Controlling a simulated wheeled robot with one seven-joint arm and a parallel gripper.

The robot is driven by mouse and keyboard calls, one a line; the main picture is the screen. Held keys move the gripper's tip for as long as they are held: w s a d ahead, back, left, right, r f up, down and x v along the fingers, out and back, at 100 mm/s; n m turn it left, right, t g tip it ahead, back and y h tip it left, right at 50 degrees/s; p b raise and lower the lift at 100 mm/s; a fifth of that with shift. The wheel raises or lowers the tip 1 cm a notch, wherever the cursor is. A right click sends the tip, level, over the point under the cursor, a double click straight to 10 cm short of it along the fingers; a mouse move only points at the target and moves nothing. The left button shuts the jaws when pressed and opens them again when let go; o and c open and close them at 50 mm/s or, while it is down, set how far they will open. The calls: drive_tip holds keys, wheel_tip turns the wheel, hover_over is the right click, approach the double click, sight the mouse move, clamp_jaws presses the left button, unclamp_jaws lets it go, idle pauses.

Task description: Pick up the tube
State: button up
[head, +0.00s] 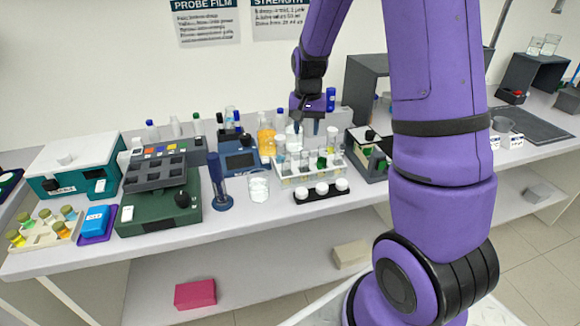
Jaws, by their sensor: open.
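My gripper (307,129) points down over the bench, its dark fingers apart. It appears just above or behind a white tube rack (300,180) with several tubes in it. One tube with green in it (321,162) stands in the rack's right half. I cannot tell which tube the task means. Nothing shows clearly between the fingers, and the small size hides whether they touch a tube.
A black strip with white-capped jars (321,196) lies in front of the rack. A dark instrument (369,160) stands to the right. The bench's front strip is mostly clear.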

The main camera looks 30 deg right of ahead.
sight(305, 159)
drive_tip(key=f, duration=1.1)
drive_tip(key=shift+w+d+f, duration=0.1)
drive_tip(key=shift+w+f, duration=0.1)
drive_tip(key=shift+f, duration=0.05)
drive_tip(key=c, duration=0.6)
